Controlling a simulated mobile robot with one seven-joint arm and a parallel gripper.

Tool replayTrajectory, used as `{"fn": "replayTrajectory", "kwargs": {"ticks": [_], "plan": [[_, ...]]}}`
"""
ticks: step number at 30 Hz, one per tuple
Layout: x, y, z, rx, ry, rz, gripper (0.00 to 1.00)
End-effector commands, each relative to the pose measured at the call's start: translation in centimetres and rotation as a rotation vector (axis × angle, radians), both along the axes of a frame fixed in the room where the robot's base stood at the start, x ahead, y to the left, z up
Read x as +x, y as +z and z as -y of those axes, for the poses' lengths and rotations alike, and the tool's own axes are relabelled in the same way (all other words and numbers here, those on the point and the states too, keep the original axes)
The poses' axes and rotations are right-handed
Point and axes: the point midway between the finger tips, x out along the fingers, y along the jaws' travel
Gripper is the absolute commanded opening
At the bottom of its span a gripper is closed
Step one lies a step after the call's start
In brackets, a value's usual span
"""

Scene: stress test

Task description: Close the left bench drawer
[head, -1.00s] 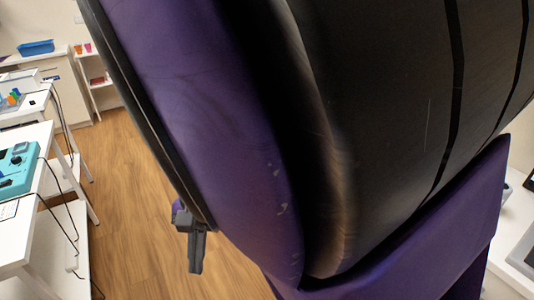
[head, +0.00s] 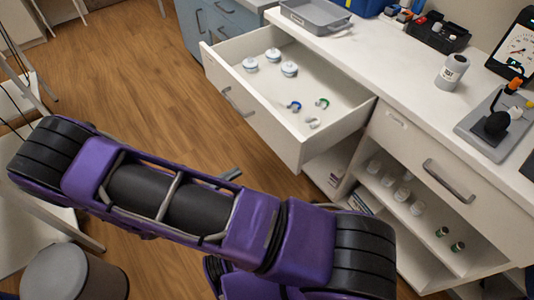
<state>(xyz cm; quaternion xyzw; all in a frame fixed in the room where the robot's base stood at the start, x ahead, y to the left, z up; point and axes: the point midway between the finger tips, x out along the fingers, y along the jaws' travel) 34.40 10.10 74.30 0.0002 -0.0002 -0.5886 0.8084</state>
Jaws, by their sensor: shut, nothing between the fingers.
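The left bench drawer (head: 282,130) is pulled well out from the white bench (head: 350,45), with its grey bar handle (head: 237,102) on the front panel facing left. Inside lie several white round capped items (head: 272,55) and small curved pieces in blue, green and grey (head: 294,106). My purple and black arm crosses the lower picture, in front of and below the drawer. A grey tip of my gripper (head: 230,174) shows just above the arm, apart from the drawer front; it is shut, and the rest of it is hidden behind the arm.
The right bench drawer (head: 425,165) is shut above an open shelf (head: 410,215) with small jars. Wooden floor left of the drawer is clear.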

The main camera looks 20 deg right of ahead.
Motion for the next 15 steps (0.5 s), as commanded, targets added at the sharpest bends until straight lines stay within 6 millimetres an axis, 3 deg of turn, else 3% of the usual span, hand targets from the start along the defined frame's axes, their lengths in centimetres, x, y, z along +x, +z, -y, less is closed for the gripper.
{"fn": "replayTrajectory", "kwargs": {"ticks": [5,15], "plan": [[0.6,0.0,1.8,-0.003,0.001,-0.004,0.00],[2.8,0.0,8.7,-0.003,-0.001,-0.002,0.00]]}}
